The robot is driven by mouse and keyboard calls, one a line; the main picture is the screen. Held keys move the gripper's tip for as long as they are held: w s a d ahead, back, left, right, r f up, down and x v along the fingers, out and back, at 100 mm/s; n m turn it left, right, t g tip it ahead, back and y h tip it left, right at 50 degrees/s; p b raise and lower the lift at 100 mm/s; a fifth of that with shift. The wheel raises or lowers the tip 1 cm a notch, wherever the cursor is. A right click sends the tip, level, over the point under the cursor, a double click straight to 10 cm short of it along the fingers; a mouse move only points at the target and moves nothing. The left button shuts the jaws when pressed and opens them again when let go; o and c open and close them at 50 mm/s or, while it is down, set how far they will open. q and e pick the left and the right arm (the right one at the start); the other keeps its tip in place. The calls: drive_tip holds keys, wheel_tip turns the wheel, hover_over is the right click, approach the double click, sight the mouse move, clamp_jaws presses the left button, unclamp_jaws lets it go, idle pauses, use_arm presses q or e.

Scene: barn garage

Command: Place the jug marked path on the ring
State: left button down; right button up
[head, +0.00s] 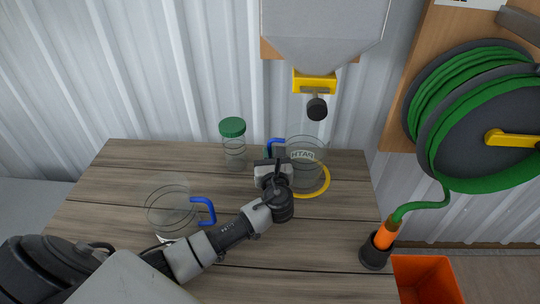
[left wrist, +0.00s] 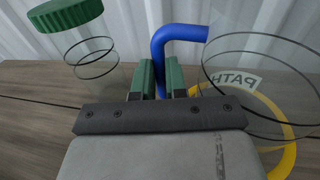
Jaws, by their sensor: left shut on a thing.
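The clear jug marked PATH (head: 306,166) stands upright over the yellow ring (head: 325,183) at the back right of the table. Its label also shows in the left wrist view (left wrist: 237,80). The ring shows at the jug's right and front; I cannot tell whether the base touches it or hangs just above. My left gripper (head: 269,164) is at the jug's left side, shut on its blue handle (left wrist: 176,33). The fingertips are partly hidden in the head view. My right gripper is not in view.
Another clear jug with a blue handle (head: 204,207) stands at the table's left, beside my left forearm. A green-lidded jar (head: 233,147) stands at the back. A grey hopper with a yellow outlet (head: 314,83) hangs above the PATH jug. A hose nozzle (head: 383,238) is at the right edge.

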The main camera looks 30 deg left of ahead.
use_arm(q)
drive_tip(key=shift+f, duration=0.1)
drive_tip(key=c, duration=1.2)
unclamp_jaws()
drive_tip(key=shift+o, duration=0.2)
drive_tip(key=shift+s+d, duration=0.1)
drive_tip(key=shift+s, duration=0.05)
drive_tip(key=v, duration=1.1)
drive_tip(key=shift+s+d, duration=0.2)
drive_tip(key=shift+s, duration=0.1)
